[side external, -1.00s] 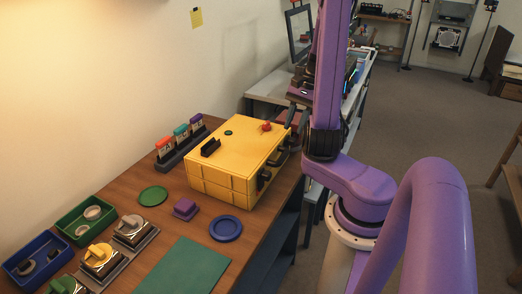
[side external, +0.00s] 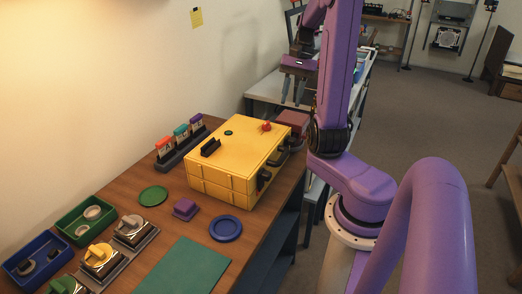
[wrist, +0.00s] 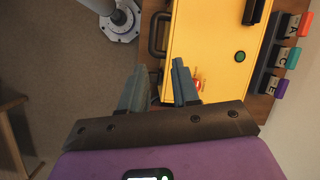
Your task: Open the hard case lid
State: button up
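The yellow hard case (side external: 235,158) stands on the wooden bench with its lid (side external: 238,140) shut. A dark handle and latches (side external: 264,178) are on its right-hand side. My gripper (side external: 292,102) is raised above and behind the far end of the case, apart from it. In the wrist view, my gripper (wrist: 158,85) is open with nothing between its fingers. The case (wrist: 205,45) lies beyond the fingers there, with its handle (wrist: 157,35) on the left side. One finger partly covers the near edge of the case.
The lid carries a black grip (side external: 211,147), a green disc (side external: 228,132) and a red knob (side external: 266,126). A rack of coloured cards (side external: 181,143) stands left of the case. Plates, bins and lens parts lie in front. The air around my gripper looks clear.

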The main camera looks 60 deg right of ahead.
jog(key=shift+w+a+f+n+g+h, duration=1)
jog(key=shift+w+a+n, duration=1.1)
jog(key=shift+a+n, duration=2.95)
jog(key=s+a+f+n+h, duration=0.1)
jog(key=s+a+n, duration=0.2)
jog(key=a+n, duration=0.2)
jog(key=s+a+n+h, duration=0.1)
jog(key=s+a+n, duration=0.2)
jog(key=a+n, duration=0.2)
jog(key=shift+a+f+t, duration=0.4)
jog(key=shift+a, duration=1.05)
jog(key=shift+s, duration=0.1)
